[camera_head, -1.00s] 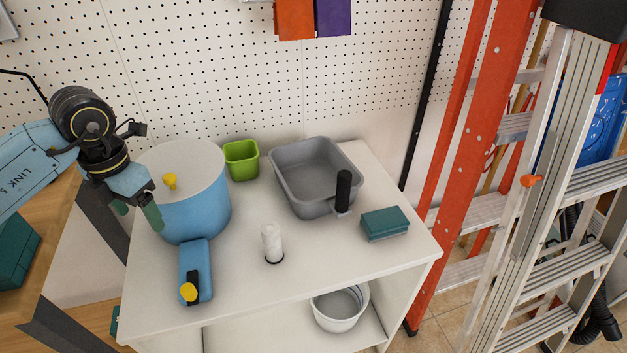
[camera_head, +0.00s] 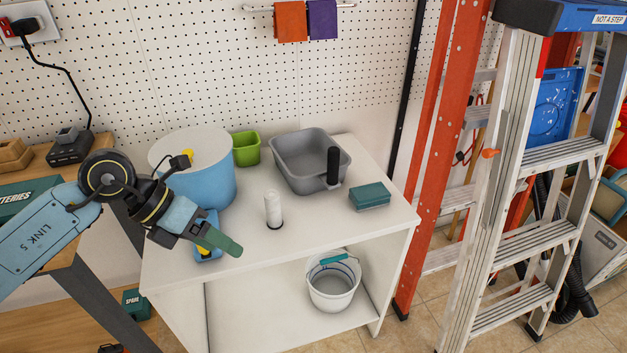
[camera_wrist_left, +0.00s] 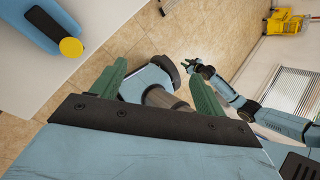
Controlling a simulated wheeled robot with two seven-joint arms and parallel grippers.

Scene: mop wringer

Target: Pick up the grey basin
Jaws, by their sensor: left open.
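The grey basin (camera_head: 297,172) stands on the white table's top towards the back right, in the head view. It is a rounded rectangular tub, and a black upright handle (camera_head: 333,166) stands at its front right corner. My left gripper (camera_head: 236,247) is in front of the blue pot, over the table's front left part, well to the left of the basin and apart from it. Its green fingers are open and empty; they also show in the left wrist view (camera_wrist_left: 158,92). The basin is not in the wrist view. My right gripper (camera_wrist_left: 190,66) shows small in the wrist view, its jaws unclear.
A white bucket (camera_head: 333,287) is on the shelf below. Ladders (camera_head: 517,190) stand at right.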

